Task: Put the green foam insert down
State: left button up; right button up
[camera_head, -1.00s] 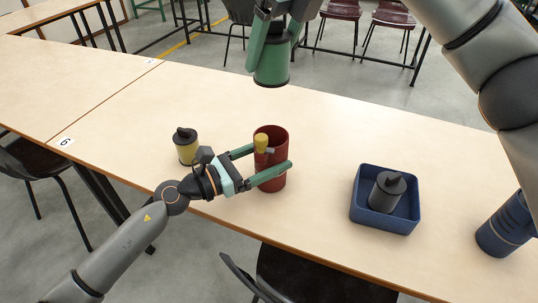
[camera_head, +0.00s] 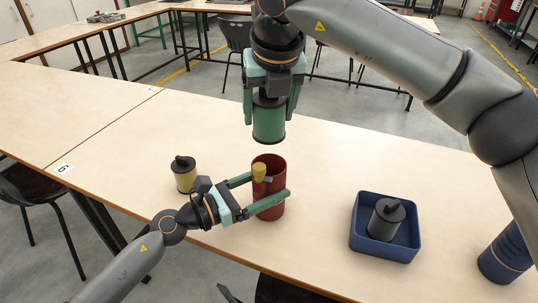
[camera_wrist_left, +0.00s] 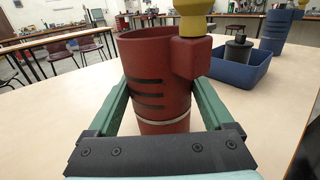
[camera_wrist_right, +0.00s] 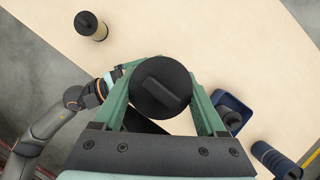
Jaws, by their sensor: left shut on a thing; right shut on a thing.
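The green foam insert (camera_head: 268,122) is a green cylinder with dark ends, held upright in the air. My right gripper (camera_head: 270,108) is shut on it from above; its black top with a raised bar shows in the right wrist view (camera_wrist_right: 160,87). Below it stands a red cup (camera_head: 268,196), open at the top, with a yellow knob on its side block. My left gripper (camera_head: 264,197) is shut around the red cup, one finger on each side, also in the left wrist view (camera_wrist_left: 160,105). The insert's bottom is above the cup's rim, apart from it.
A blue tray (camera_head: 384,253) holding a grey cylinder (camera_head: 387,219) is to the right. A blue cylinder (camera_head: 506,254) stands at the far right. A yellow cylinder with a black top (camera_head: 184,174) stands left of the cup. The table (camera_head: 320,170) is clear between cup and tray.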

aim_at(273, 112)
jog(key=shift+f, duration=3)
jog(key=shift+f, duration=0.15)
jog(key=shift+f, duration=0.35)
jog(key=o, duration=1.3)
jog(key=v, duration=1.3)
jog(key=shift+w, duration=0.15)
